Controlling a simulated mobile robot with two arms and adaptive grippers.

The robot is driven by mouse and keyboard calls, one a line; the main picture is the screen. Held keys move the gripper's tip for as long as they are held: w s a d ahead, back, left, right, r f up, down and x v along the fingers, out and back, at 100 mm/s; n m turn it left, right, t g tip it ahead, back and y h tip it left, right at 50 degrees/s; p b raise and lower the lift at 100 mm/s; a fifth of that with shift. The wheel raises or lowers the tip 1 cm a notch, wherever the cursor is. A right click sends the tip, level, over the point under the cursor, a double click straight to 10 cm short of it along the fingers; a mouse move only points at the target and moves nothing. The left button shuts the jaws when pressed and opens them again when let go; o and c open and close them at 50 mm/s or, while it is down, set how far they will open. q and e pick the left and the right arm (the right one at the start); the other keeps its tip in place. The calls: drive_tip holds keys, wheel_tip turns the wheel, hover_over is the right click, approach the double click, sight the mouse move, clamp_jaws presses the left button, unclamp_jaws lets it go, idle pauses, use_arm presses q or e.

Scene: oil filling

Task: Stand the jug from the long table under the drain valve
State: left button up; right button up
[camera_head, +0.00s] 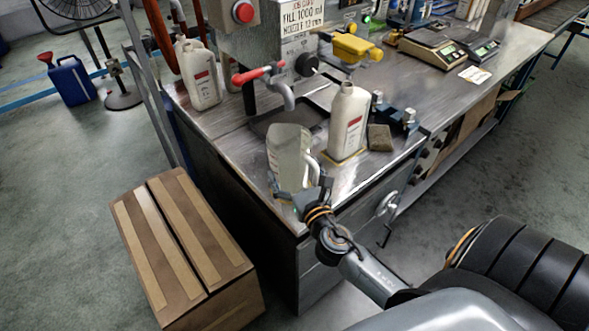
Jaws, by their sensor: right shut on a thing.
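A clear jug (287,148) with a handle on its right side is at the front left corner of the metal table (235,128). My right gripper (318,186) is shut on the jug, at its handle side. I cannot tell whether the jug's base touches the table. A valve with a red lever (258,74) and a grey down-turned spout (287,97) is behind the jug, likely the drain valve. A dark recessed tray (262,128) lies below the spout, and the jug partly covers it. My left gripper is not in view.
A white bottle (348,118) stands close to the right of the jug, with a sponge-like block (380,138) beside it. Another white bottle (200,80) stands at the left. Scales (435,47) are farther back. A cardboard box (182,245) is on the floor.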

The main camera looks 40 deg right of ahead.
drive_tip(key=o, duration=0.8)
drive_tip(key=shift+o, duration=0.2)
